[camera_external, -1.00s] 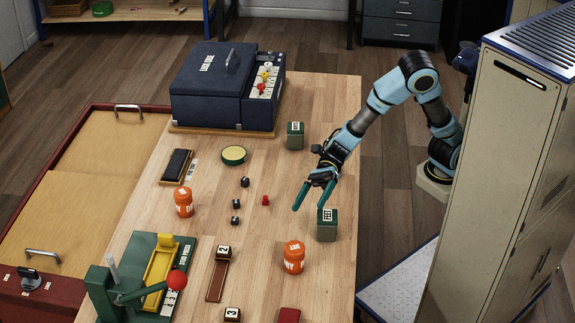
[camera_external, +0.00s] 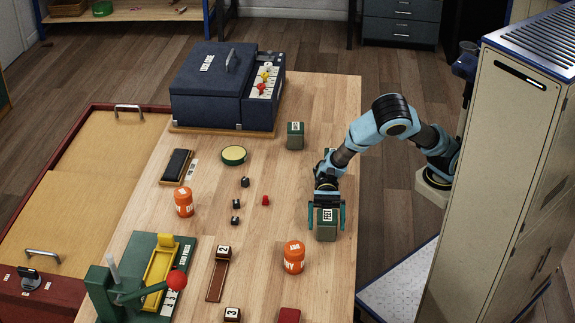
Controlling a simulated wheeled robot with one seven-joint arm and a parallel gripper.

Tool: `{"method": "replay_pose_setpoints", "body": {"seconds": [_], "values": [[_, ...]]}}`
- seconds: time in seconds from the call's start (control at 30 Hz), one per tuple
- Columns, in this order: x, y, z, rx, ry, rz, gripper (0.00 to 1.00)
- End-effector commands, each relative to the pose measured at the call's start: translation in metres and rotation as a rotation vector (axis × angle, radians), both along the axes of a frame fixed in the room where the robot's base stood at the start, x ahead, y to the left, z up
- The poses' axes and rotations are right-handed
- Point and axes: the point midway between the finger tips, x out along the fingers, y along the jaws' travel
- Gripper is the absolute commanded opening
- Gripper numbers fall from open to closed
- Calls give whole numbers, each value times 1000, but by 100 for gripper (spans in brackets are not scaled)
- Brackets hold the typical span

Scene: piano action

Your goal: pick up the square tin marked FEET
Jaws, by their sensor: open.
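The square green tin marked FEET (camera_external: 327,230) stands upright on the wooden table near its right edge. My gripper (camera_external: 327,222) is directly at the tin, pointing down, with its two teal fingers spread to the left and right of the tin's upper part. The jaws are open. I cannot tell whether either finger touches the tin. The tin's label and front face show, and its back is hidden behind my gripper.
An orange jar (camera_external: 294,257) stands just left and in front of the tin. Another green square tin (camera_external: 295,136) stands farther back. A small red piece (camera_external: 266,201) and several small black pieces lie left. The table's right edge (camera_external: 358,210) is close.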

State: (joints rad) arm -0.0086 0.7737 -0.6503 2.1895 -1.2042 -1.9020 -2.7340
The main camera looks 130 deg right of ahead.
Motion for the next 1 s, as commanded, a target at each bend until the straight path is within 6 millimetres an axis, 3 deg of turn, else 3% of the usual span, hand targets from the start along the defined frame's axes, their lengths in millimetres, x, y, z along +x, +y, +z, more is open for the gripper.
{"method": "replay_pose_setpoints", "body": {"seconds": [0.13, 0.47, 1.0], "values": [[14, 18, 6, 0, -5, 8, 100], [18, 22, 4, 0, -5, 5, 100], [18, 21, 4, 0, -4, 4, 39]]}}
